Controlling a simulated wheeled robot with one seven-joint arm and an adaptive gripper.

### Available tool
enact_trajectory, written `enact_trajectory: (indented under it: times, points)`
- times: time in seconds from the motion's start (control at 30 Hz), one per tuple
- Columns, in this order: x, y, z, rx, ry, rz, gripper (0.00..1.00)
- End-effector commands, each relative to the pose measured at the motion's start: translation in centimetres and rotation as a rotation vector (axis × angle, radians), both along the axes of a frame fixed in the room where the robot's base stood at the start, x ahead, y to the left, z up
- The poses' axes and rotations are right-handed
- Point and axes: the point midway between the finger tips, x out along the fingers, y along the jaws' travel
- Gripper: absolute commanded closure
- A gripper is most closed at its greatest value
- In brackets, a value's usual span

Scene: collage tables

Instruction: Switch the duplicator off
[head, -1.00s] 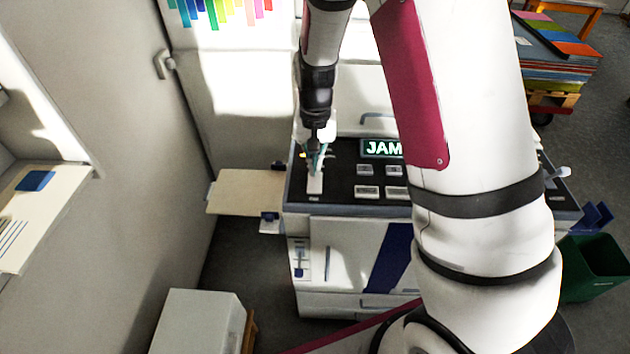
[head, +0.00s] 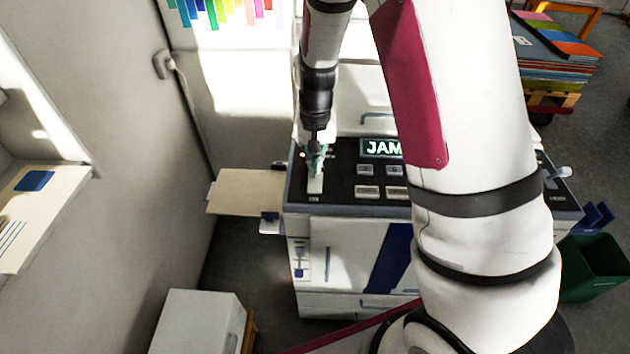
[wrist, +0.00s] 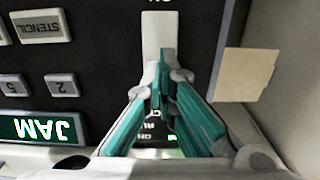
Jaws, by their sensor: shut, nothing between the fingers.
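The duplicator (head: 345,228) is a white cabinet with a dark control panel (head: 343,182) on top. Its lit display (head: 381,148) reads "JAM"; the display also shows in the wrist view (wrist: 42,128), upside down. A pale upright switch strip (head: 315,186) is at the panel's left end, and it shows in the wrist view (wrist: 155,24). My gripper (head: 318,168) is shut and empty, its teal fingers together over this strip. The fingertips (wrist: 165,52) overlap the strip in the wrist view; I cannot tell whether they touch. The fingers hide part of it. A green light glows behind them.
Grey keys (head: 367,191) sit right of the strip. A beige tray (head: 248,190) juts from the duplicator's left side. A wall stands at the left. A green bin (head: 595,268) stands at the right.

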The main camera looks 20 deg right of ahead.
Motion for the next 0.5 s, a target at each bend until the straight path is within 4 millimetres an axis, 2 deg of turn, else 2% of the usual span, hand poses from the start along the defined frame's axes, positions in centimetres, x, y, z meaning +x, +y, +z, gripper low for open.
enact_trajectory:
  times: [0.5]
  points:
    - [0.0, 0.0, -0.74, 0.0, 0.001, 0.0, 1.0]
